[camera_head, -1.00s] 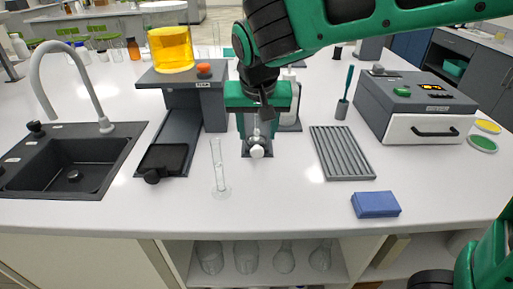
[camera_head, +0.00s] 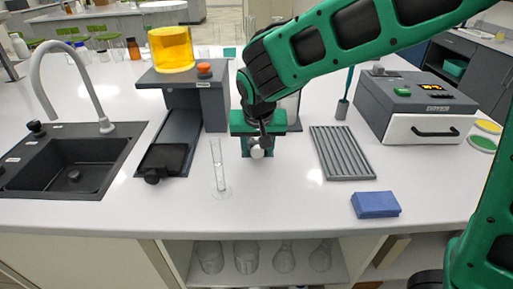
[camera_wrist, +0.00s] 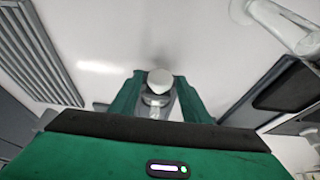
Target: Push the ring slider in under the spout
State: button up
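The ring slider appears to be the dark plate (camera_head: 164,158) with a black knob (camera_head: 153,176) at its front. It sits pulled forward on the rail of the grey stand (camera_head: 200,75), which bears the yellow tank (camera_head: 171,50). The spout is not clear to see. My gripper (camera_head: 257,152) points down over the counter, right of the stand and apart from the slider. In the wrist view its green fingers (camera_wrist: 158,85) stand either side of a white rounded piece (camera_wrist: 160,78) with a grey stem. I cannot tell whether they grip it.
A clear glass cylinder (camera_head: 219,170) stands upright between the slider and my gripper. A grey slatted rack (camera_head: 342,152) and a blue block (camera_head: 376,204) lie to the right. A sink (camera_head: 70,160) is at the left. The front counter strip is mostly clear.

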grip_shut()
jog(key=w, duration=1.2)
jog(key=shift+w+d, duration=0.1)
jog(key=shift+d, duration=0.05)
jog(key=shift+w+r, duration=0.15)
jog(key=shift+w, duration=0.35)
jog(key=shift+o, duration=1.6)
grip_release()
jog(key=shift+w, duration=0.15)
jog(key=shift+s, duration=0.2)
